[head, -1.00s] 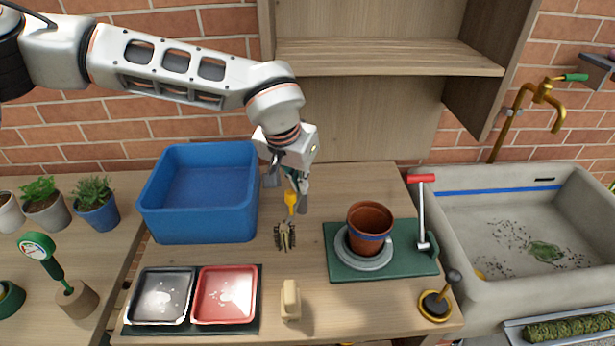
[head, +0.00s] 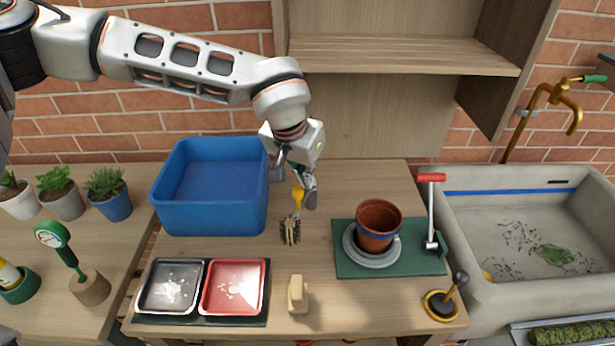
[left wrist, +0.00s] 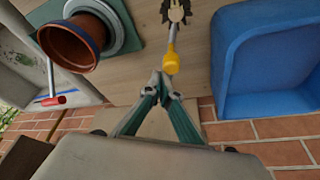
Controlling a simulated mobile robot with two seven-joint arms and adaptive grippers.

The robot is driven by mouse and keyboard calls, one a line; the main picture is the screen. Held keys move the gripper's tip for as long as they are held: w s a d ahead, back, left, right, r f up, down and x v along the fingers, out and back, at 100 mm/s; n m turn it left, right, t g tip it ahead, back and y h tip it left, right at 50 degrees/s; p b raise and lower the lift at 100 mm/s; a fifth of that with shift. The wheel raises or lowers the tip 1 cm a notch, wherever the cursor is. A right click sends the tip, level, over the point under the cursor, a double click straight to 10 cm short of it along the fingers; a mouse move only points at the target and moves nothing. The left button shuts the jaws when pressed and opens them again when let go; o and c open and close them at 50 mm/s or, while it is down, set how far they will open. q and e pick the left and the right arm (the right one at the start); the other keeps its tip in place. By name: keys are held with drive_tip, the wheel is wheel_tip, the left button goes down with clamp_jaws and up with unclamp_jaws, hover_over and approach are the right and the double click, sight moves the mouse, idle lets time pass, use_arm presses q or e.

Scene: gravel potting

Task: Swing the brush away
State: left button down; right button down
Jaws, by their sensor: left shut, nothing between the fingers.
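The brush (head: 290,230) has dark bristles on a pale head and a yellow handle (head: 298,196) that points to the back of the table. It lies right of the blue bin. In the left wrist view the yellow handle end (left wrist: 171,60) is just beyond my fingertips, and the brush head (left wrist: 175,12) is at the top edge. My left gripper (head: 304,188) is shut and empty, low behind the handle end; it also shows in the left wrist view (left wrist: 161,78). I cannot tell whether it touches the handle. My right gripper is not in view.
The blue bin (head: 211,218) stands left of the brush. A terracotta pot (head: 378,226) on a grey saucer and green mat (head: 352,268) stands right. A wooden block (head: 298,296) and two trays (head: 233,290) are nearer the front. The table between brush and mat is clear.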

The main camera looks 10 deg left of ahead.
use_arm(q)
drive_tip(key=v, duration=1.2)
drive_tip(key=shift+f, duration=0.1)
